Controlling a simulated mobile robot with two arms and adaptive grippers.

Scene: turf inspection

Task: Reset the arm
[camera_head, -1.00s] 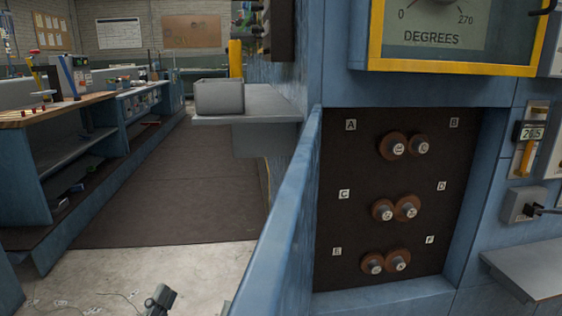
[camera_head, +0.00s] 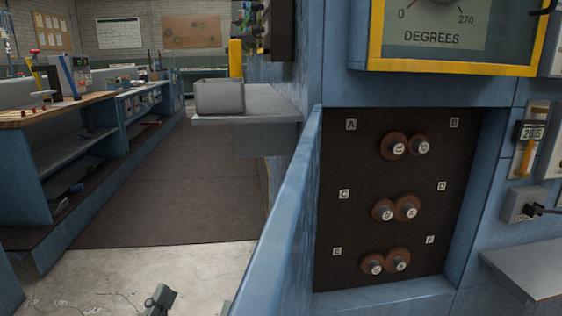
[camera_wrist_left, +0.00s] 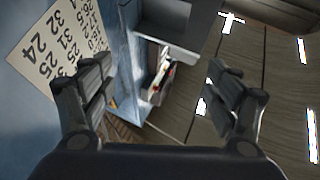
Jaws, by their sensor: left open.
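My left gripper (camera_wrist_left: 160,100) is open and empty in the left wrist view, with its two dark fingers spread wide apart. In the head view, a small grey part of my left gripper (camera_head: 160,299) shows at the bottom edge, above the concrete floor. Nothing is between the fingers. My right gripper is in neither view.
A blue panel with a dark board (camera_head: 360,240) of paired brown knobs is close on the right, under a yellow-framed degrees gauge (camera_head: 440,40). A grey bin (camera_head: 219,97) sits on a wall shelf (camera_head: 265,106). A workbench (camera_head: 60,112) lines the left. The aisle floor is clear.

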